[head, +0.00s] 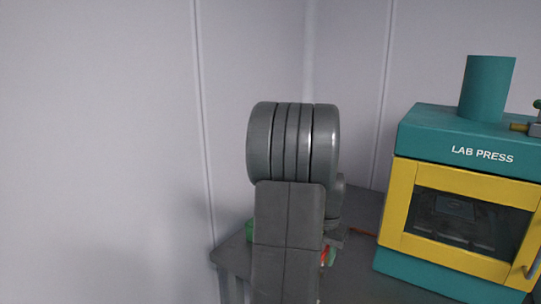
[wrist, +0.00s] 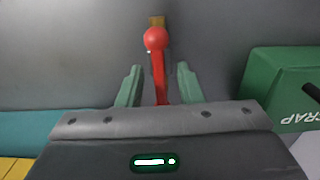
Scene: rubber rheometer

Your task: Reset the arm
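My gripper (wrist: 158,75) shows in the wrist view with its two green fingers apart. A red handle with a round ball end (wrist: 156,40) lies in the gap between them, and a small brown-yellow piece (wrist: 156,21) is just beyond the ball. I see space on both sides of the handle, and cannot tell its height relative to the fingertips. In the head view my grey arm stands in front of the table and hides most of the gripper; only a bit of green and red shows beside it.
The teal and yellow lab press (head: 455,205) stands on the right of the grey table (head: 352,268). A green scrap bin (wrist: 285,85) is at the right in the wrist view. Pale walls close off the back and left.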

